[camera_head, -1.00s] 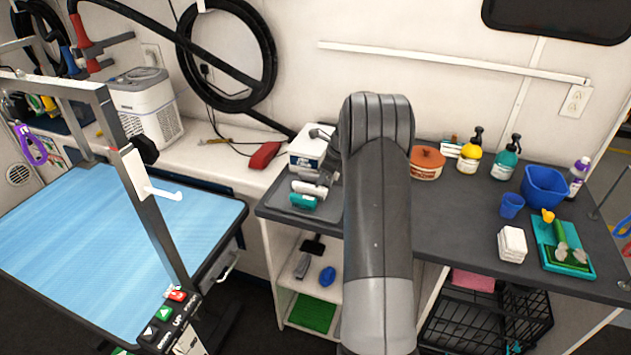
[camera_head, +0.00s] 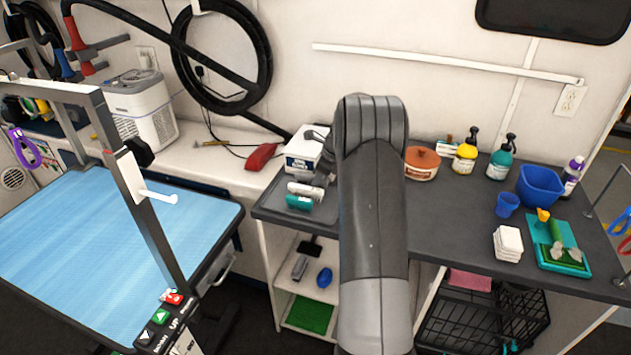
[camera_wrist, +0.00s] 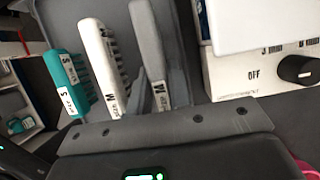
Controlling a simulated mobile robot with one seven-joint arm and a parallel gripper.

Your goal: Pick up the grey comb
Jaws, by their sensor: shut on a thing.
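The grey comb (camera_wrist: 147,35) stands in the wrist view with its label facing the camera. My gripper (camera_wrist: 158,82) has its dark fingers on either side of this comb and is shut on it. A white comb (camera_wrist: 98,50) stands just left of it, and a teal comb (camera_wrist: 67,80) is further left. In the head view the white comb (camera_head: 306,190) and teal comb (camera_head: 298,203) sit on a grey tray (camera_head: 268,206) at the counter's left end. My arm hides most of the gripper there, and I cannot make out the grey comb.
A white box with a knob (camera_wrist: 240,75) stands close right of the grey comb; it also shows in the head view (camera_head: 303,148). The blue grooming table (camera_head: 100,250) is left. An orange-brown pot (camera_head: 422,164) and bottles stand right of my arm.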

